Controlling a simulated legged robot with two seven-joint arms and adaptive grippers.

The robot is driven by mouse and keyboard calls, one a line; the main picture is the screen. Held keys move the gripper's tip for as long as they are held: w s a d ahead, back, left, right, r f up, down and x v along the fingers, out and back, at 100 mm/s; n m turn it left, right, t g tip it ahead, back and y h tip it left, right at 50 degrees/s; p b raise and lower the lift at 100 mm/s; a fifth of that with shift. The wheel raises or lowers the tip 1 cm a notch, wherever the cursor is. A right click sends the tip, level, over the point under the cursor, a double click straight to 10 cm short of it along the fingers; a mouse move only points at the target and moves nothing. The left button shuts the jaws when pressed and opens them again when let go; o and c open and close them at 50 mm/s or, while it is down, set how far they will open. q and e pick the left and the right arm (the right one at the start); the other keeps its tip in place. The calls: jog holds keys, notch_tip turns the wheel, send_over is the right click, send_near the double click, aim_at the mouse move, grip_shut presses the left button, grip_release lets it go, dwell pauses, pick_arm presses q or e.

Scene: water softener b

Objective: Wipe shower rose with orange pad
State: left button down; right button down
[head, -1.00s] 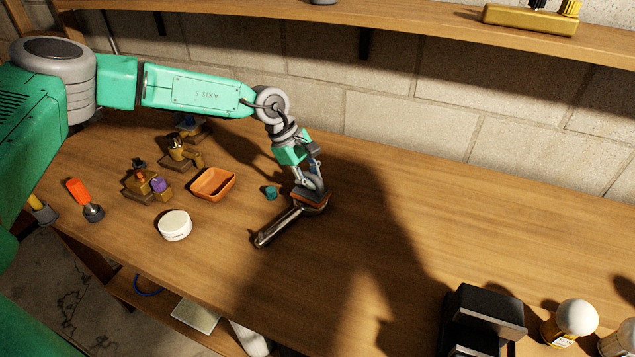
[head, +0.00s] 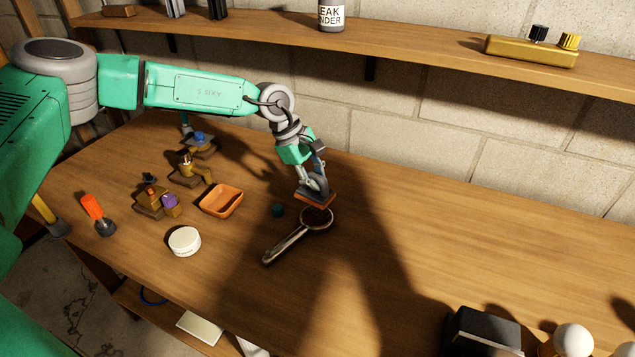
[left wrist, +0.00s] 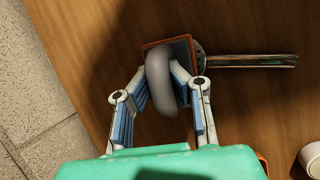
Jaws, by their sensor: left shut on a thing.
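The shower rose lies on the bench, its round dark head (head: 318,219) toward the wall and its metal handle (head: 284,246) toward the front left. My left gripper (head: 314,184) is shut on the grey loop handle (left wrist: 160,88) of the orange pad (head: 318,201). The pad is at the far edge of the rose's head and overlaps it in the head view; I cannot tell whether they touch. In the left wrist view the pad (left wrist: 150,47) hides most of the head, and the handle (left wrist: 250,61) sticks out to the right. My right gripper is not in view.
Further left are an orange tray (head: 221,201), a white round tub (head: 184,241), brass fittings (head: 150,203) and an orange-handled tool (head: 93,208). A black block (head: 482,333) stands front right. The bench between is clear.

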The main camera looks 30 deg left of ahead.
aim_at(317, 175)
pick_arm(q)
jog(key=shift+a, duration=0.1)
jog(key=shift+r, duration=0.2)
jog(key=shift+r+p, duration=1)
jog(key=shift+r, duration=0.35)
jog(key=shift+f, duration=0.1)
